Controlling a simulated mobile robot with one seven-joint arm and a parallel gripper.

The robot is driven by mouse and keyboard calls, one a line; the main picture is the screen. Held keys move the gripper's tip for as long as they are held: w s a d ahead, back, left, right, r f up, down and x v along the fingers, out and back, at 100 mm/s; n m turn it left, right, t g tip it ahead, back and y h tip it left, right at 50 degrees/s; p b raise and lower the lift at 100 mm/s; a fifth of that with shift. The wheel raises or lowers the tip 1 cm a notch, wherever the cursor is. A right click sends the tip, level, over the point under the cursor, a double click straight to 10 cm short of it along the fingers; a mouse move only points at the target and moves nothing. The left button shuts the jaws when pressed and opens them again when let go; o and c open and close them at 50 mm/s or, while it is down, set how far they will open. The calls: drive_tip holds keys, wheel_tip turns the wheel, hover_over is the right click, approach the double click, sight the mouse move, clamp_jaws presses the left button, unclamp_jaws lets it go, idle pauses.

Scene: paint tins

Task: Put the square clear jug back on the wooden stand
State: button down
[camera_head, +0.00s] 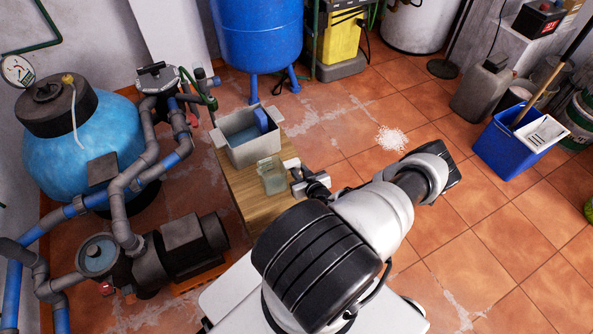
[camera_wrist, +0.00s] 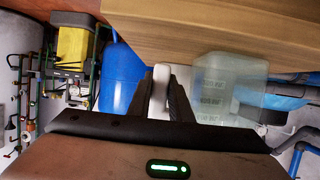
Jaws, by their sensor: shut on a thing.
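The square clear jug (camera_head: 272,177) is greenish and see-through, and looks upright at the front part of the wooden stand (camera_head: 246,196). I cannot tell whether its base touches the wood. My gripper (camera_head: 298,178) is at the jug's right side, shut on it. In the wrist view my gripper's fingers (camera_wrist: 166,92) are close together, with the jug (camera_wrist: 228,85) beside them, showing faint markings. The grip point itself is mostly hidden. The stand's wooden surface (camera_wrist: 200,30) fills the top of that view.
A grey basin (camera_head: 255,152) with water and a blue object stands on the stand behind the jug. Pipes and a dark pump (camera_head: 180,250) are to the left. A blue tank (camera_head: 258,35) stands behind. A blue bin (camera_head: 512,142) is far right; tiled floor between is mostly clear.

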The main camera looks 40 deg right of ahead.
drive_tip(key=shift+f, duration=0.2)
drive_tip(key=c, duration=1.6)
unclamp_jaws()
drive_tip(key=p+v, duration=0.2)
drive_tip(key=v, duration=1.5)
drive_tip(key=shift+s+a+r, duration=0.1)
drive_tip(key=shift+a, duration=0.15)
